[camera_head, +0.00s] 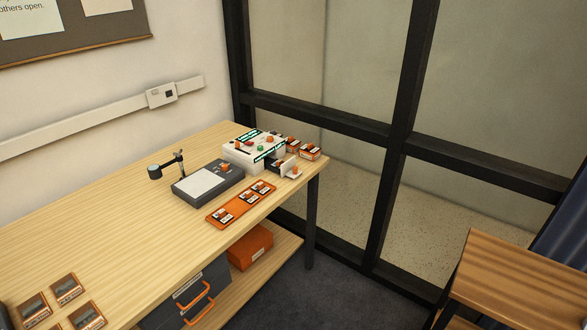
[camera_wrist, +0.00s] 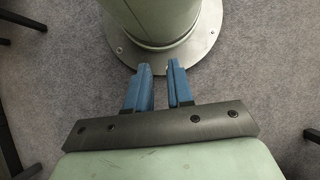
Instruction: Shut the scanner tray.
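The scanner (camera_head: 243,157) is a white box with orange and green buttons on top and dark and green markings. It stands near the far right corner of the wooden table in the head view. Its tray (camera_head: 291,173) sticks out of the side facing right and front, with a white front plate and a small orange piece on it. The tray's inside is mostly hidden. My gripper (camera_wrist: 159,68) shows only in the wrist view, with two blue fingers apart and nothing between them. It points at the floor and my own base, away from the scanner.
An orange tray (camera_head: 214,219) with several labelled items lies in front of the scanner. A dark flat device (camera_head: 180,193) with a white sheet stands left of it. Small orange boxes (camera_head: 309,154) sit behind the scanner tray. The table's middle (camera_head: 110,225) is bare.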

